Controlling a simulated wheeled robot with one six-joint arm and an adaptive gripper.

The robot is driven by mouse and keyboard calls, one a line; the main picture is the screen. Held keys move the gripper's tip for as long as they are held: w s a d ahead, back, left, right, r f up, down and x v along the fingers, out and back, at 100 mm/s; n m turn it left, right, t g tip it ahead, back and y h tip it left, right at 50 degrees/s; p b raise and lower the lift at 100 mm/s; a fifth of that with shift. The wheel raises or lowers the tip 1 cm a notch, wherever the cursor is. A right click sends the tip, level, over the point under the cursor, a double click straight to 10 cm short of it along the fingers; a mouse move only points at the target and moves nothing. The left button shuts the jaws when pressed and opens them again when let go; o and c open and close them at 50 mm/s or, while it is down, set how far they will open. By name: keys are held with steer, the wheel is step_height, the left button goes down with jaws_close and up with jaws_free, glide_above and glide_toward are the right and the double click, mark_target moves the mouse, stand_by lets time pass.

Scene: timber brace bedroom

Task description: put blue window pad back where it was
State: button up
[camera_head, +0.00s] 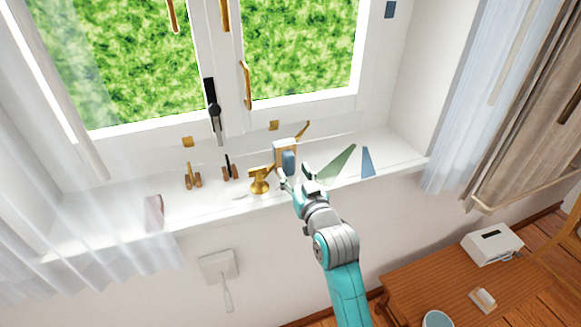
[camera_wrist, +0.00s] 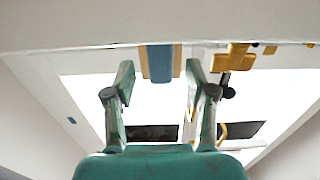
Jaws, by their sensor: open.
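A small blue pad (camera_head: 289,162) stands upright on the white window sill, in front of a pale block with tan edges (camera_head: 279,149). In the wrist view the blue pad (camera_wrist: 160,62) shows near the top centre, with tan strips on both sides. I cannot tell whether pad and block touch. My gripper (camera_head: 297,177) is open, just in front of the pad at the sill's front edge. In the wrist view the pad appears between the fingertips of my gripper (camera_wrist: 160,72), beyond them and not visibly gripped.
A brass piece (camera_head: 260,178) stands close left of my gripper. A green wedge (camera_head: 338,163) and a blue wedge (camera_head: 367,162) stand to the right. Small brown-and-brass fittings (camera_head: 193,178) sit further left. Sheer curtains flank the sill; a wooden table (camera_head: 425,285) is below right.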

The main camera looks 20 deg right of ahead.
steer(key=s, duration=0.8)
steer(key=shift+s, duration=0.15)
